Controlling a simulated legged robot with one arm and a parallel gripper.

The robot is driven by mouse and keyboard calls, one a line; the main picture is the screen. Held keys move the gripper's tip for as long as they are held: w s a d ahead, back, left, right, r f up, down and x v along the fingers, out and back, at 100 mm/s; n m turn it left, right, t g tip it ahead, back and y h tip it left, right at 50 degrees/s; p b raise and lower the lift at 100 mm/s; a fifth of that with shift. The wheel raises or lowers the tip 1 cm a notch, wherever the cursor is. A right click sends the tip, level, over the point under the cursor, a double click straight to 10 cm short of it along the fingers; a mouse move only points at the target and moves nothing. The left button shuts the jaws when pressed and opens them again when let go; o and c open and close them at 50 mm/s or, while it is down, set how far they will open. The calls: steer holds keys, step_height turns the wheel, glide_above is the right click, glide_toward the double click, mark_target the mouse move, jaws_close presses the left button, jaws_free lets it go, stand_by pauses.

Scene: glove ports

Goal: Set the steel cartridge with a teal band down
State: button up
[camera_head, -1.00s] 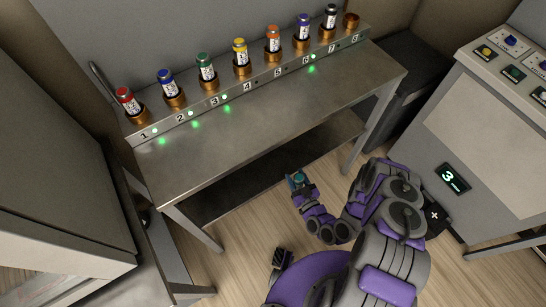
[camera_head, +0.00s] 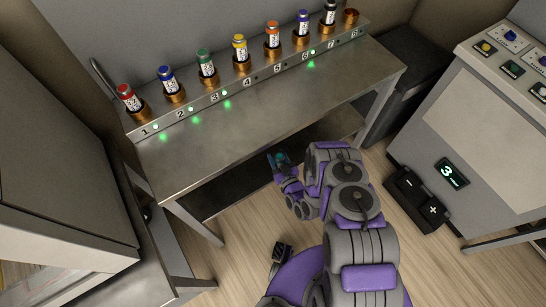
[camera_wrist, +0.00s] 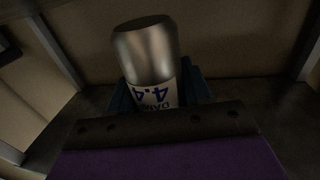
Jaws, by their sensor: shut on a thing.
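My gripper (camera_head: 278,160) is in front of the steel bench's front edge in the head view, over the dark gap beneath. In the wrist view it is shut on the steel cartridge (camera_wrist: 147,52), with a dark finger on each side. The cartridge's bare metal end points up in that picture, and a white label with dark print shows below it. The lower part of the cartridge is hidden by my gripper. The teal band cannot be clearly made out; only a small teal patch shows at my gripper in the head view.
The bench top (camera_head: 240,130) is clear in front of a numbered rail. Copper sockets there hold several coloured-band cartridges; the socket at 8 (camera_head: 351,17) is empty. A console (camera_head: 480,110) stands at right, a black box (camera_head: 418,200) on the floor, and a grey cabinet (camera_head: 60,170) at left.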

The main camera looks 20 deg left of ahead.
steer(key=a, duration=0.1)
steer(key=w+a+b, duration=0.1)
steer(key=a, duration=0.1)
steer(key=shift+w+f, duration=0.15)
steer(key=shift+f, duration=0.15)
steer(key=f+b, duration=0.2)
steer(key=f, duration=0.1)
steer(key=shift+d+f, duration=0.15)
steer(key=shift+d, duration=0.2)
steer(key=o, duration=1.4)
steer(key=shift+a, duration=0.1)
steer(key=shift+c, duration=0.2)
